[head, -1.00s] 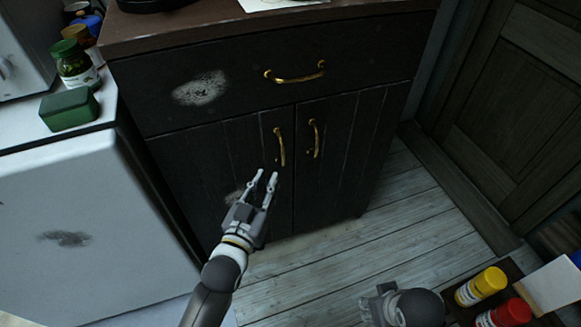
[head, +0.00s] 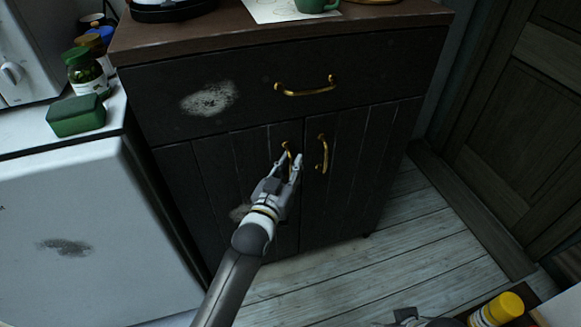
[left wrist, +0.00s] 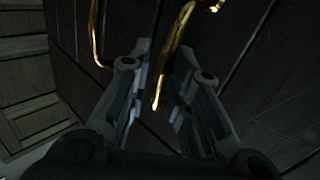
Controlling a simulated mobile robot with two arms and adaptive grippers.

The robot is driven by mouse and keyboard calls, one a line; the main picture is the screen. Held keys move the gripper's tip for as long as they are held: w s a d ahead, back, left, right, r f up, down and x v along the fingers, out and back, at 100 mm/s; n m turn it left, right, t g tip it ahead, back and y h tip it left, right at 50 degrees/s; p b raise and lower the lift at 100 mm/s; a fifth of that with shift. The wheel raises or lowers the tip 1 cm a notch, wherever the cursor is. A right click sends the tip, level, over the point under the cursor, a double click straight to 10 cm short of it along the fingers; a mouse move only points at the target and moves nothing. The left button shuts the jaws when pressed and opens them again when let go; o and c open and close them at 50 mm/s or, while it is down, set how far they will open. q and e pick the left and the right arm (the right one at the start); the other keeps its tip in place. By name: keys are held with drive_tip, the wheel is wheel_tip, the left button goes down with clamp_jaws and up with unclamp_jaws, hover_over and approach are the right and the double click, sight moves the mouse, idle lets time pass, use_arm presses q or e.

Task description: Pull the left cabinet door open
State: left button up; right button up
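The dark left cabinet door (head: 215,170) is closed, flush with the right door (head: 365,150). Its brass handle (head: 286,148) is partly hidden behind my left gripper (head: 289,163). In the left wrist view the left door's handle (left wrist: 171,58) runs between the two fingers of my left gripper (left wrist: 168,75). The fingers stand apart, one on each side of the handle, with a gap showing; I cannot tell whether either touches it. Only a sliver of my right gripper (head: 408,316) shows at the bottom edge, and its fingers are not clear.
The right door's handle (head: 322,153) is close beside my left gripper. A drawer with a brass handle (head: 305,87) is above. A white appliance (head: 80,220) stands left.

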use_arm(q)
drive_tip(key=shift+c, duration=0.2)
clamp_jaws()
drive_tip(key=shift+s, duration=0.15)
